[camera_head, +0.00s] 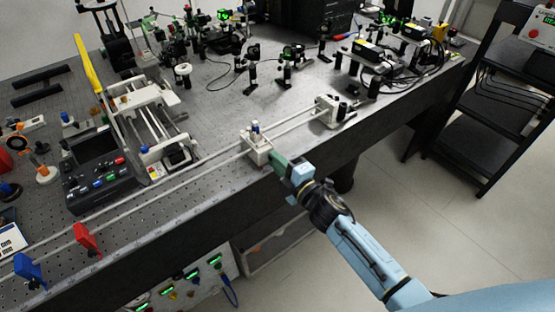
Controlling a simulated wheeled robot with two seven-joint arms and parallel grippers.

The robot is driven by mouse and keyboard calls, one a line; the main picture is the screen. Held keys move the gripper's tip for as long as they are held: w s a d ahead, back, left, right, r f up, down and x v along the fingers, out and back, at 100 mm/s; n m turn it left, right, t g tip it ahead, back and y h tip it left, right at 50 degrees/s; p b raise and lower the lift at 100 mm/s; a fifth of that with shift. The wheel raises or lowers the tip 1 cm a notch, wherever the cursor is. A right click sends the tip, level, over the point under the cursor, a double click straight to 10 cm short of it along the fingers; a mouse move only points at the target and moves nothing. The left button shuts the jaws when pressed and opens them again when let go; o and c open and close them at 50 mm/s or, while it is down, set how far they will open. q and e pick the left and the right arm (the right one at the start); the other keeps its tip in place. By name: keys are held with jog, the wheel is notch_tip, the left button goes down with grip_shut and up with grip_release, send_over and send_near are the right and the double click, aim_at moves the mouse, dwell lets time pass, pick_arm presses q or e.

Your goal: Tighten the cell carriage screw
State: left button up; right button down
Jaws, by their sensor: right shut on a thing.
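The cell carriage (256,153) is a pale block on the twin-rod rail along the front edge of the bench. A small blue-and-white piece stands upright on top of it. My right gripper (284,168) reaches in from the lower right and is shut at the carriage's front right side. The carriage screw is hidden or too small to make out at the jaws. A green part shows between the carriage and the pale blue gripper body. My left gripper is not in view.
The rail (180,174) runs to a pale end block (328,112) at right. A red holder (86,237) and a blue holder (30,270) sit on its left part. A black control box (102,183) stands behind the rail. Optics crowd the back; open floor lies right.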

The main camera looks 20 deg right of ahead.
jog(key=shift+m, duration=0.6)
jog(key=c, duration=1.4)
grip_release()
jog(key=v, duration=1.3)
jog(key=shift+s, duration=0.25)
jog(key=shift+f, duration=0.1)
